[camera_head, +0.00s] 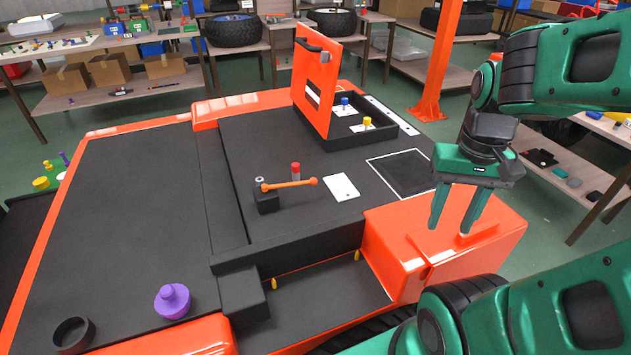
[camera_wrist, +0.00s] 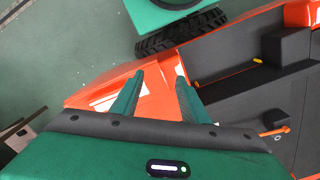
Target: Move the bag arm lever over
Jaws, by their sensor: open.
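The bag arm lever (camera_head: 290,184) is an orange bar on a black block (camera_head: 266,200) on the dark deck of the cart. It points to the right and ends near a white plate (camera_head: 341,187). My green gripper (camera_head: 453,208) is open and empty, fingers pointing down over the orange corner of the cart. It is well to the right of the lever and apart from it. The wrist view shows its two fingers (camera_wrist: 155,98) spread.
A red-topped post (camera_head: 295,171) stands just behind the lever. An upright orange lid (camera_head: 317,80) stands open over a black box with yellow and blue knobs (camera_head: 366,123). A purple knob (camera_head: 172,299) and a black ring (camera_head: 73,334) lie front left. The left deck is mostly clear.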

